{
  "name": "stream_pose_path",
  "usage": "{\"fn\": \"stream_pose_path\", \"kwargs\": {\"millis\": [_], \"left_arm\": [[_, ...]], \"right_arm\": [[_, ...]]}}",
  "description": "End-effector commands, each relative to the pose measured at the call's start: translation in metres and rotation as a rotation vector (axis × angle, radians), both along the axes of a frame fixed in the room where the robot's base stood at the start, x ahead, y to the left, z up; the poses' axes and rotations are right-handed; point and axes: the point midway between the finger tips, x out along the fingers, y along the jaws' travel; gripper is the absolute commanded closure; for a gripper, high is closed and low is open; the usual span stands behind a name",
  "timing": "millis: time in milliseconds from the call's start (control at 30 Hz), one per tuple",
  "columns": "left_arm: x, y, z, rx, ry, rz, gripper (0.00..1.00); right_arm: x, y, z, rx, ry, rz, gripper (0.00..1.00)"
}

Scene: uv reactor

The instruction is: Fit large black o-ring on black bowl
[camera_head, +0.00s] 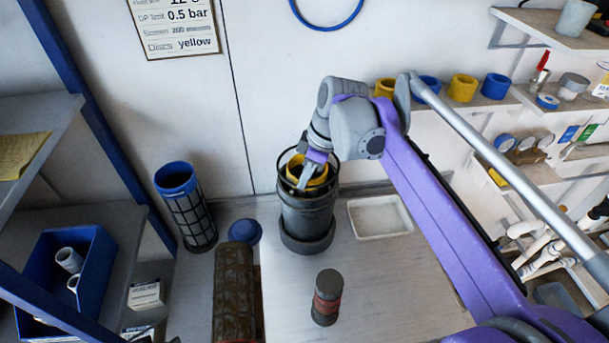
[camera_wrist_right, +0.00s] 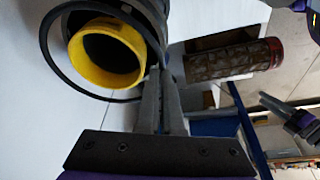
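The black bowl (camera_head: 306,215) stands upright on the bench, with a yellow ring-shaped part (camera_head: 312,176) in its mouth. The large black o-ring (camera_wrist_right: 48,52) shows in the right wrist view as a thin loop around the yellow part (camera_wrist_right: 77,68), apart from it on the left side. My right gripper (camera_wrist_right: 162,85) has its fingers close together on the o-ring's edge. In the head view, my right gripper (camera_head: 302,175) is over the bowl's mouth. Whether the o-ring touches the bowl is unclear. What looks like my left gripper (camera_wrist_right: 283,108) shows at the right of the wrist view.
The bench front right is clear.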

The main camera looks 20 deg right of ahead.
Motion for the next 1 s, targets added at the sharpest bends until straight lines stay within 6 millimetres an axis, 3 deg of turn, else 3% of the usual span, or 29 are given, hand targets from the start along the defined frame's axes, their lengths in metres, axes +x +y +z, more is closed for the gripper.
{"fn": "stream_pose_path", "kwargs": {"millis": [1000], "left_arm": [[-0.007,0.0,-0.02,0.0,0.014,0.0,0.5]], "right_arm": [[0.0,0.0,-0.032,0.0,0.0,0.0,1.0]]}}
